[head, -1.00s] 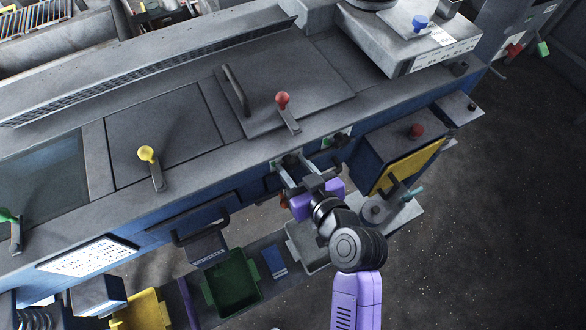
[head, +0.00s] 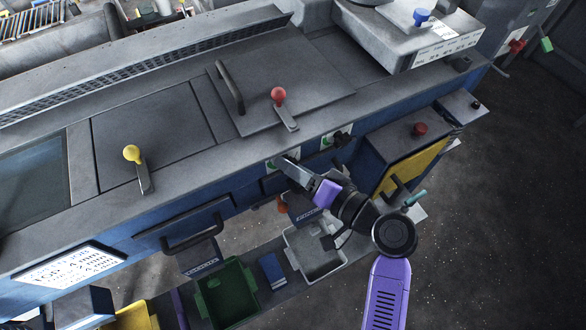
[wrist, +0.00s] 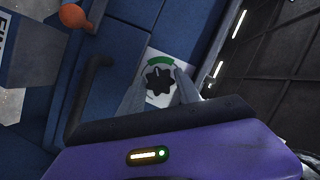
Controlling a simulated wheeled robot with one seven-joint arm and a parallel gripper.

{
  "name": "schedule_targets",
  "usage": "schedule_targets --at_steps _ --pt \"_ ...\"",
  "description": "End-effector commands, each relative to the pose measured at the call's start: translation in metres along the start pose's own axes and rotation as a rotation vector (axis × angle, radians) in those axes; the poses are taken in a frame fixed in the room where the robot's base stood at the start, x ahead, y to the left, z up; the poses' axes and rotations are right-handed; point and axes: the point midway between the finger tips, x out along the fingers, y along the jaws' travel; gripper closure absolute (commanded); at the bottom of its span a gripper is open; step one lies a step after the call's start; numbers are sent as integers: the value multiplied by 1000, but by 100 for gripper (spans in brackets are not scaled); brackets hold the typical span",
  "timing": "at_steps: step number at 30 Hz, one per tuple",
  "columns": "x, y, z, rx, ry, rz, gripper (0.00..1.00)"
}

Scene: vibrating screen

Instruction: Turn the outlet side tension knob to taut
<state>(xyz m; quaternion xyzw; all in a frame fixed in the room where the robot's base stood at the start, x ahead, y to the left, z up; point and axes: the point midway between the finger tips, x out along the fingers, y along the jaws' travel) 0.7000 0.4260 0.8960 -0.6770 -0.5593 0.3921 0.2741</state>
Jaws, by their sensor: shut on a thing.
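In the wrist view a black star-shaped knob (wrist: 157,79) sits on a white plate with a green arc (wrist: 158,60) beside it. The two pale fingers of my gripper (wrist: 158,88) lie on either side of the knob, shut on it. A small light mark shows on the knob near the green arc; its exact setting is hard to read. In the head view my gripper (head: 282,163) reaches the blue front panel (head: 240,195), and its fingers largely hide the knob there. A second black knob (head: 342,138) with a green-marked plate is to the right, clear of my gripper.
A dark bar handle (head: 195,232) juts from the front panel to the left. A red-knobbed lever (head: 279,95) stands on the top above. Below are a green bin (head: 228,291) and a grey tray (head: 314,252). A red-buttoned box (head: 419,130) is at right.

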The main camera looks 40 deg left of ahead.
Motion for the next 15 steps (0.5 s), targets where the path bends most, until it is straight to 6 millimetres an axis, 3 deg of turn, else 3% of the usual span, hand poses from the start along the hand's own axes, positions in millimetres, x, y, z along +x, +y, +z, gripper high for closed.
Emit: schedule_targets --at_steps 15 --pt "0 2 1 172 -2 -69 100"
